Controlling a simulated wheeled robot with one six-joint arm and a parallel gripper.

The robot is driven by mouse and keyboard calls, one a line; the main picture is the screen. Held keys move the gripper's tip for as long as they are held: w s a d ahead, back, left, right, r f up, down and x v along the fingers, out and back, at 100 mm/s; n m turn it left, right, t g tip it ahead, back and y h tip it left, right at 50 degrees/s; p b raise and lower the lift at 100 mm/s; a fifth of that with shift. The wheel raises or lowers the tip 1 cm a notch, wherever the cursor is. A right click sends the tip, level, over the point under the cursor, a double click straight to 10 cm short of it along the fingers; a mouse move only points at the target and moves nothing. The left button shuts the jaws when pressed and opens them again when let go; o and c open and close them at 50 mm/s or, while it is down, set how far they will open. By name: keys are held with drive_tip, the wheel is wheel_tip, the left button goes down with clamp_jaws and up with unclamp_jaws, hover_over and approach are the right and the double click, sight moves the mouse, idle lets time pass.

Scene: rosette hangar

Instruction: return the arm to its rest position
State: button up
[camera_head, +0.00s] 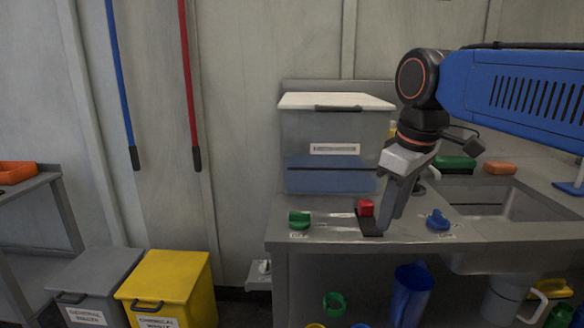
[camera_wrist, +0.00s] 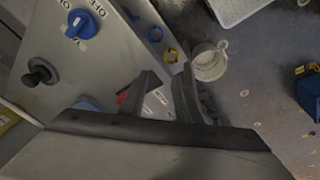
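My blue arm (camera_head: 515,90) reaches in from the right, bent down at the wrist over the grey counter (camera_head: 340,240).
A lidded clear bin (camera_head: 335,130) stands behind my gripper. A green knob (camera_head: 299,219) and a blue knob (camera_head: 438,220) sit on the counter's front. A sink (camera_head: 510,203) lies right. Blue and white jugs stand below. Yellow (camera_head: 170,280) and grey bins stand left.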

drive_tip(key=s+d+f+m, duration=0.3)
drive_tip(key=s+f, duration=0.1)
drive_tip(key=f, duration=0.2)
drive_tip(key=s+d+f+m+t, duration=0.1)
drive_tip(key=s+d+f+m, duration=0.1)
drive_tip(key=f, duration=0.5)
drive_tip(key=s+d+f+m+t, duration=0.1)
drive_tip(key=s+d+f+m, duration=0.2)
drive_tip(key=s+f, duration=0.4)
drive_tip(key=shift+d+f+m+h, duration=0.25)
drive_tip(key=shift+d+m+h, duration=0.05)
drive_tip(key=shift+d, duration=0.5)
